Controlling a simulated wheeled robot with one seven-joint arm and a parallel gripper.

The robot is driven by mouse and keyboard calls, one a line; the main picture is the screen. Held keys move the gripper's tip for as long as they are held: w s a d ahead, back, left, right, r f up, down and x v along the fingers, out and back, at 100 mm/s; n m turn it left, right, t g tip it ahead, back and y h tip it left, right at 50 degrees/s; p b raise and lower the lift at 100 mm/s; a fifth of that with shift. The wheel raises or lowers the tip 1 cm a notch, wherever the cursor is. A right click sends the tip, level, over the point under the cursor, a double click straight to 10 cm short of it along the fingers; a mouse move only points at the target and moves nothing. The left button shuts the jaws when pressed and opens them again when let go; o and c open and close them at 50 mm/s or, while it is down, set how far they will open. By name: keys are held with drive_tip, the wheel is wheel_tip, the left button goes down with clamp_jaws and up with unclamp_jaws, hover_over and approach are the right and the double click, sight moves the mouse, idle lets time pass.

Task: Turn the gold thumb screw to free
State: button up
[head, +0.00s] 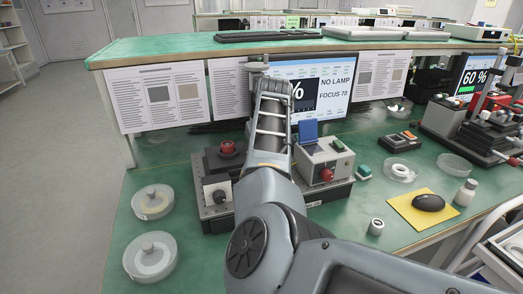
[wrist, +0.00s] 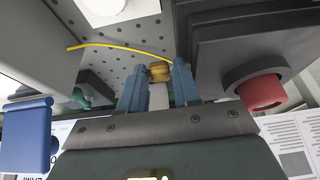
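The gold thumb screw (wrist: 160,72) shows in the wrist view, near the middle, above a pale post (wrist: 158,97). My gripper (wrist: 160,78) has its two blue fingers on either side of the screw, one to the left and one to the right. The fingertips are very close to the screw's sides, and I cannot tell whether they touch it. In the head view my arm covers the screw and the gripper.
A yellow fiber (wrist: 115,46) runs beside the screw over a perforated plate (wrist: 135,40). A red knob (wrist: 262,92) on a dark block is close on the right. In the head view, a control box (head: 325,160) stands right of my arm and round containers (head: 150,255) stand left.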

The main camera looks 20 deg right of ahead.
clamp_jaws()
drive_tip(key=shift+s+f+t+p, duration=0.15)
drive_tip(key=shift+s+t+p, duration=0.2)
drive_tip(key=shift+t, duration=0.55)
drive_tip(key=shift+s+f+t+b, duration=0.1)
drive_tip(key=shift+f+t+b, duration=0.15)
drive_tip(key=shift+t, duration=0.35)
drive_tip(key=shift+f+t+b, duration=0.1)
drive_tip(key=shift+t+b, duration=0.1)
drive_tip(key=shift+t, duration=0.4)
drive_tip(key=t+b, duration=0.3)
drive_tip(key=shift+s+f, duration=0.15)
drive_tip(key=shift+f, duration=0.1)
drive_tip(key=shift+t+b, duration=0.9)
drive_tip(key=shift+b, duration=0.2)
drive_tip(key=shift+r, duration=0.1)
